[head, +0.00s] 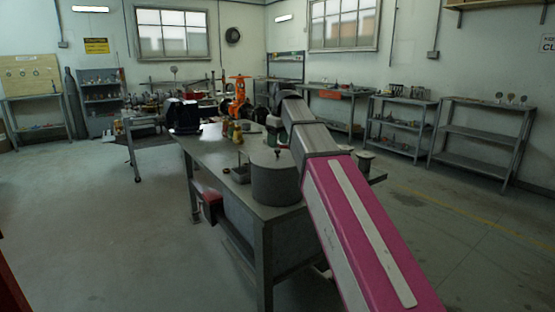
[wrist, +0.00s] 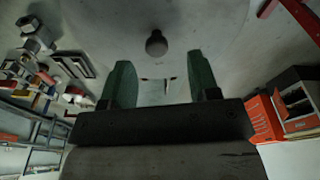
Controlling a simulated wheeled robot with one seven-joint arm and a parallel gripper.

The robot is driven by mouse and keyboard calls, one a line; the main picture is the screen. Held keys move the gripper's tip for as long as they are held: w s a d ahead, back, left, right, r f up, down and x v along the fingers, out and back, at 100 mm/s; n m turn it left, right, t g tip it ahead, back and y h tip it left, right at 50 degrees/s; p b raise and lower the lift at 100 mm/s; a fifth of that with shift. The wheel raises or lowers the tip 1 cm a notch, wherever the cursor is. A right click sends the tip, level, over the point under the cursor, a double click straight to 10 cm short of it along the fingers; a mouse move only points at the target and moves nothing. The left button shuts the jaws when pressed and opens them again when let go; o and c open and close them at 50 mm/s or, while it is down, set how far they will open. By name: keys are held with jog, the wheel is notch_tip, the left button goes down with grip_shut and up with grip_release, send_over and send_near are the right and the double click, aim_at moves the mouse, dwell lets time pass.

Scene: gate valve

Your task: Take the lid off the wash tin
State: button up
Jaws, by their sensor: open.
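The wash tin (head: 275,187) is a wide grey cylinder standing upright on the workbench in the head view. Its flat grey lid (head: 262,158) sits on top. In the wrist view the pale grey lid (wrist: 105,25) fills the upper middle, with a small dark round knob (wrist: 156,43) on it. My gripper (wrist: 160,72) is open, its two green fingers spread apart with nothing between them. The knob shows beyond the fingertips, roughly centred between them, and looks apart from both. In the head view my arm reaches over the tin's right side.
The workbench (head: 215,152) carries a small tray (head: 240,174) left of the tin and a dark machine (head: 184,116) at its far left. An orange robot-arm-like object (head: 238,92) stands behind. Shelves (head: 400,128) line the right wall. The floor at left is clear.

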aim_at(277, 150)
jog(key=f, duration=0.4)
jog(key=shift+w+a+f, duration=0.1)
jog(key=shift+w+f, duration=0.05)
jog(key=shift+w, duration=0.15)
grip_shut()
